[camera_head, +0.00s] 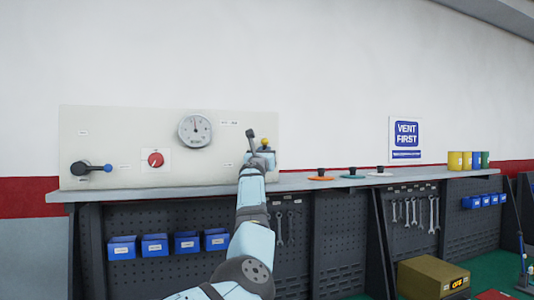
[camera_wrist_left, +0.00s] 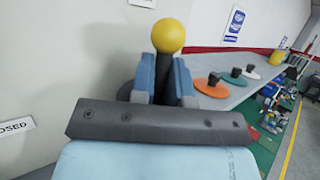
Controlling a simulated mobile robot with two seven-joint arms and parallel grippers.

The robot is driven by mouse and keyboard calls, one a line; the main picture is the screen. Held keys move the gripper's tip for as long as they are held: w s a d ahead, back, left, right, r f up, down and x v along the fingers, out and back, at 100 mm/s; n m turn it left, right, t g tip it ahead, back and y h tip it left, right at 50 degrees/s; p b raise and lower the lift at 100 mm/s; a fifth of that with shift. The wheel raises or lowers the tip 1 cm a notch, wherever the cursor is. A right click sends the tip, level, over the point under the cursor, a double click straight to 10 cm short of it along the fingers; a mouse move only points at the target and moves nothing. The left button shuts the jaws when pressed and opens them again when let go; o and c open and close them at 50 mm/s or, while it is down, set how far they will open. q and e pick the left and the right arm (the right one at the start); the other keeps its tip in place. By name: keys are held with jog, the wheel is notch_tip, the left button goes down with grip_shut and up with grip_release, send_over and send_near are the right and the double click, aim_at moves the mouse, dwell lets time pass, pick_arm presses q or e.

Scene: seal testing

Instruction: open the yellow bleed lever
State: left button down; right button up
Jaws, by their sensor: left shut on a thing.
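The yellow bleed lever's round knob (camera_head: 265,142) shows at the right end of the pale panel (camera_head: 215,165). In the left wrist view the yellow knob (camera_wrist_left: 169,36) stands just beyond my left gripper (camera_wrist_left: 165,78), whose two blue-grey fingers sit on either side of the dark stem below it. The gripper is shut on the lever. In the head view my left gripper (camera_head: 263,156) is at the panel, and my arm hides the lever's lower part and pivot. My right gripper is in neither view.
Orange (camera_head: 320,178), teal (camera_head: 352,176) and white (camera_head: 379,174) discs lie on the shelf to the right. A "VENT FIRST" sign (camera_head: 406,139) hangs above.

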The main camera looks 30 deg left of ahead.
pick_arm(q)
jog(key=shift+r, duration=0.15)
jog(key=c, duration=1.4)
grip_release()
jog(key=shift+o, duration=1.3)
jog(key=shift+d, duration=0.1)
jog(key=shift+s, duration=0.1)
jog(key=b+v, duration=0.4)
jog(key=v, duration=0.9)
jog(key=shift+s+f, duration=0.2)
jog(key=shift+f, duration=0.05)
jog(key=shift+d, duration=0.1)
